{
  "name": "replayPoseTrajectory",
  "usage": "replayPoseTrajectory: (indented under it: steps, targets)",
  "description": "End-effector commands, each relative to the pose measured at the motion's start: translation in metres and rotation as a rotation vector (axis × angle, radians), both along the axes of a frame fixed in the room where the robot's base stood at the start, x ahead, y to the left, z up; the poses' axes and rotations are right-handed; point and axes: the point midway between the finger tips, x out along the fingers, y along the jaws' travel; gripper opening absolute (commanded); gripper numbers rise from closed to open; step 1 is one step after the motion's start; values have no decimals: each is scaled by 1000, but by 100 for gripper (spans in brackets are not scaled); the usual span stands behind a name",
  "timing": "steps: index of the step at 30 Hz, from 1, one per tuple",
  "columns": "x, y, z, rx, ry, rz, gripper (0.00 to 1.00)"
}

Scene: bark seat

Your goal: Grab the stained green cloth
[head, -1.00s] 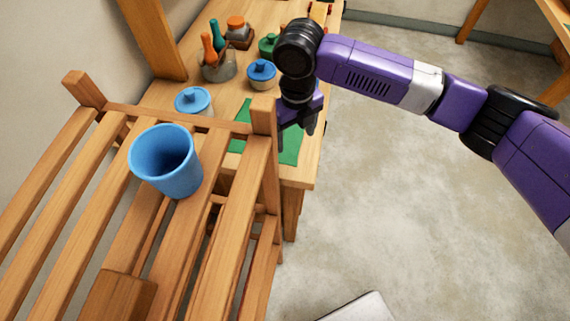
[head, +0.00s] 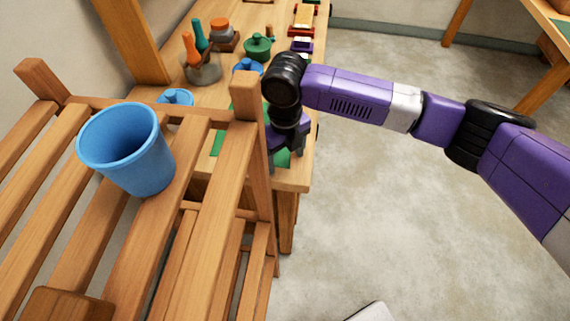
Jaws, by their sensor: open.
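The green cloth (head: 217,143) lies flat on the near end of the wooden table, in the middle of the head view. The bench back's end post and my gripper hide much of it, and I cannot make out stains. My gripper (head: 285,160) points down over the cloth's right part, just right of the post. Its fingers are apart with nothing seen between them. I cannot tell whether the fingertips touch the cloth.
A slatted wooden bench (head: 190,230) with a blue cup (head: 130,150) on it fills the near left. Floor at right is clear.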

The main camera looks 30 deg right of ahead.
Motion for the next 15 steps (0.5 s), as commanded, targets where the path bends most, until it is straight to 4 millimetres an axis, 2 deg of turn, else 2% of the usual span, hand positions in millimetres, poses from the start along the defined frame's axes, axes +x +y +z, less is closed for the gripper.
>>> replayPoseTrajectory:
  steps: [10,15]
  targets:
    - [0,0,-1,0,0,0,73]
    - [0,0,-1,0,0,0,57]
